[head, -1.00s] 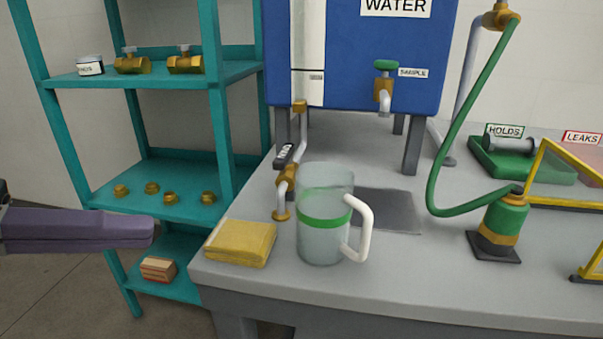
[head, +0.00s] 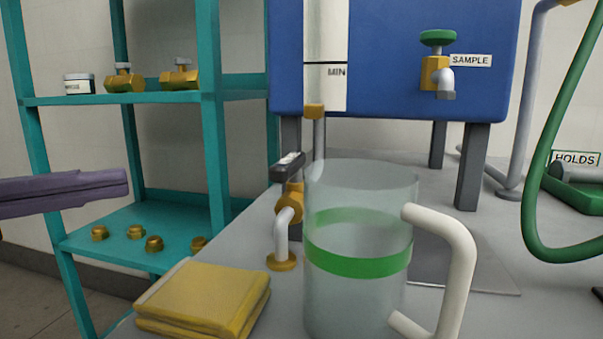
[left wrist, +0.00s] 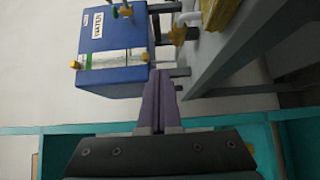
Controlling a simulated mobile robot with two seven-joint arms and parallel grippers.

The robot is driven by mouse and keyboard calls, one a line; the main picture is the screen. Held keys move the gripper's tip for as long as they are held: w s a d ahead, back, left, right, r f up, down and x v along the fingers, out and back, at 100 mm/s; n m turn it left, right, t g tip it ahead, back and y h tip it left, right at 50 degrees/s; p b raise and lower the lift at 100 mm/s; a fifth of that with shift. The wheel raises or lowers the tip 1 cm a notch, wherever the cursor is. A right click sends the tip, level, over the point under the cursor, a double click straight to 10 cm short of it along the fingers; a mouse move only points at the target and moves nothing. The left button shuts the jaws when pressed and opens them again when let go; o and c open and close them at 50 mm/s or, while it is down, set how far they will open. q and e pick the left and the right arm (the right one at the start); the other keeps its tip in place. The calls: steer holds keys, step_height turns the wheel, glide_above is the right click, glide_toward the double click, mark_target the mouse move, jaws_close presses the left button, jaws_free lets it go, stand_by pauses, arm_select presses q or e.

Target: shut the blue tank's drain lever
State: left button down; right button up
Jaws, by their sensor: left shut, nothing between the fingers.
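The blue tank (head: 400,45) stands on legs on the grey bench, and also shows in the left wrist view (left wrist: 112,32). Its drain pipe comes down at the left, with a brass drain valve (head: 290,205). The dark drain lever (head: 288,166) with a pale label sits on the valve's upper left side, tilted up to the right. My left gripper (head: 128,183) is shut and empty, left of the lever and apart from it, in front of the shelf. Its fingers (left wrist: 158,75) also show together in the left wrist view. My right gripper is not in view.
A clear jug (head: 355,295) with a green band and white handle stands close to the right of the drain valve. A folded yellow cloth (head: 205,295) lies at the bench's left edge. A teal shelf (head: 150,98) holds brass fittings. A sample tap (head: 438,72) is on the tank's front.

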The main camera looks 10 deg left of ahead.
mark_target(289, 173)
arm_select(q)
steer(key=x, duration=1)
steer(key=shift+w+r, duration=0.1)
steer(key=d+p, duration=0.1)
steer(key=d, duration=0.1)
steer(key=shift+d, duration=0.35)
steer(key=shift+d+p, duration=0.3)
steer(key=shift+d, duration=0.35)
